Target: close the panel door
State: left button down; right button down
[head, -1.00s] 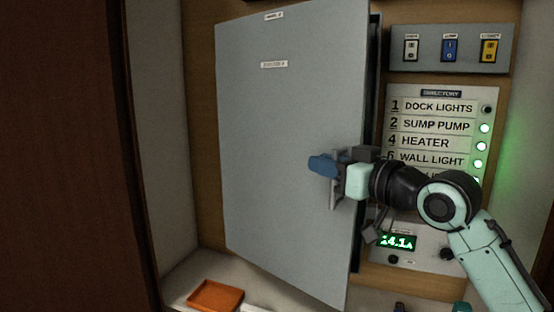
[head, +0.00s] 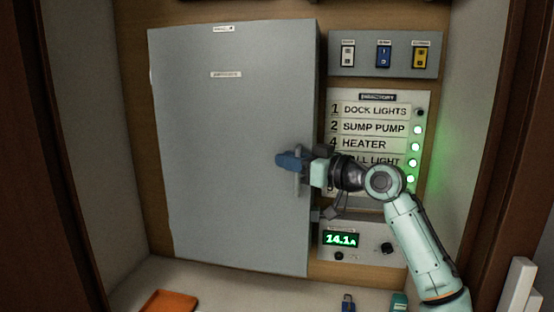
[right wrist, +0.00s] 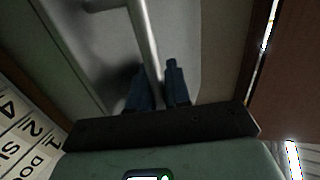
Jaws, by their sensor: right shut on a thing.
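The grey panel door (head: 225,130) covers the front of the panel box in the head view. It looks flush or nearly flush with the box, with no clear gap along its right edge; I cannot tell if it is fully shut. Its bar handle (head: 297,186) is near the right edge, and also shows in the right wrist view (right wrist: 143,35). My right gripper (head: 291,161) is shut on the handle, with its blue fingers (right wrist: 157,85) on either side of the bar. The fingers and wrist hide part of the handle. My left gripper is not in view.
A switch box (head: 384,55) and a directory board (head: 377,97) with green lights are right of the door. A meter (head: 341,239) reading 14.1A sits below. An orange tray (head: 169,302) lies on the ledge. Brown side panels (head: 515,150) flank the recess.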

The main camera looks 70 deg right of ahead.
dwell(0.3)
jog(key=c, duration=1.2)
grip_release()
jog(key=shift+o, duration=0.2)
jog(key=shift+d+r, duration=0.1)
jog(key=shift+r, duration=0.1)
